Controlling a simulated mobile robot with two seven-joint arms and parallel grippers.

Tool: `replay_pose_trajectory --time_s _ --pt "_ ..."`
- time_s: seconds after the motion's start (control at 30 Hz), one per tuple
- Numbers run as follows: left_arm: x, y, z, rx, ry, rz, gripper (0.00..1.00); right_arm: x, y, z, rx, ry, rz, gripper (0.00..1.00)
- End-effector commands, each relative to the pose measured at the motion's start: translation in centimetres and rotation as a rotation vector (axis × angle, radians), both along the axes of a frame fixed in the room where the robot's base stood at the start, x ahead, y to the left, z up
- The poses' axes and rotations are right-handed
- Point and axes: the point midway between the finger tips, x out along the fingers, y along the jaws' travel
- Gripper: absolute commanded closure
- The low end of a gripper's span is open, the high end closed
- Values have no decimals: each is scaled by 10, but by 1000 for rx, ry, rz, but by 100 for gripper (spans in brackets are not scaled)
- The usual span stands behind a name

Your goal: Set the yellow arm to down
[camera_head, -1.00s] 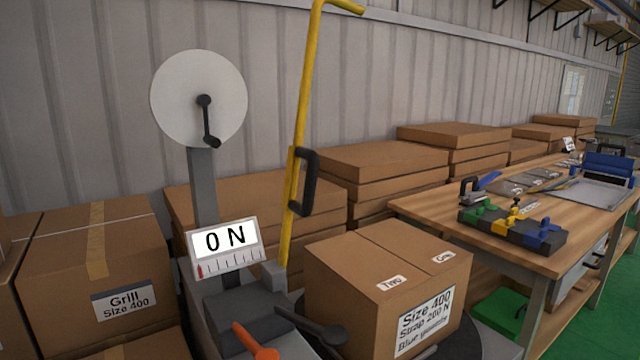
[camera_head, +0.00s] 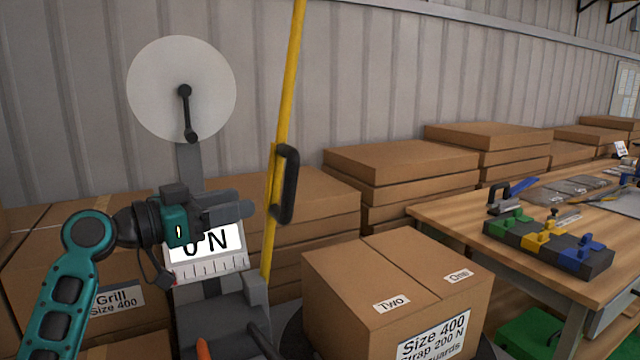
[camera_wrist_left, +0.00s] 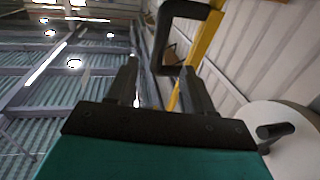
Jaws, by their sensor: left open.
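The yellow arm (camera_head: 286,100) stands nearly upright, leaning slightly right at the top, behind the grey strapping machine (camera_head: 222,312). A black D-shaped handle (camera_head: 290,184) is fixed to its right side. My left gripper (camera_head: 246,208) is in front of the machine's display, left of the handle, pointing right toward it. In the left wrist view the gripper (camera_wrist_left: 160,85) is open and empty. The black handle (camera_wrist_left: 164,50) and the yellow arm (camera_wrist_left: 196,50) appear beyond the fingertips there; I cannot tell if anything touches. My right gripper is not in view.
The display (camera_head: 206,255) is partly hidden by my left gripper. A white reel (camera_head: 182,80) with a crank stands above. A cardboard box (camera_head: 390,290) sits right of the machine. A workbench (camera_head: 440,225) with colored blocks stands further right; stacked boxes line the wall.

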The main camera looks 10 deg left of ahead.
Motion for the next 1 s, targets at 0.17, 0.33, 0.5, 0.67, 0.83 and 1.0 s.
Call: replay_pose_trajectory --time_s 0.17,0.33,0.5,0.67,0.83,1.0 --pt "2 -2 2 -1 -3 -2 48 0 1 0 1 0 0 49" --pt "16 -16 3 -3 -2 -4 48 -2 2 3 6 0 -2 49" --pt "41 -42 4 -4 -1 -6 48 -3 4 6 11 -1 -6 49" --pt "64 -65 3 -5 -2 -5 48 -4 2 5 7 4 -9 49" --pt "82 -82 2 -3 -2 -3 48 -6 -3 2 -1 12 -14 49" --pt "90 -90 1 0 -1 -3 48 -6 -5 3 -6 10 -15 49"
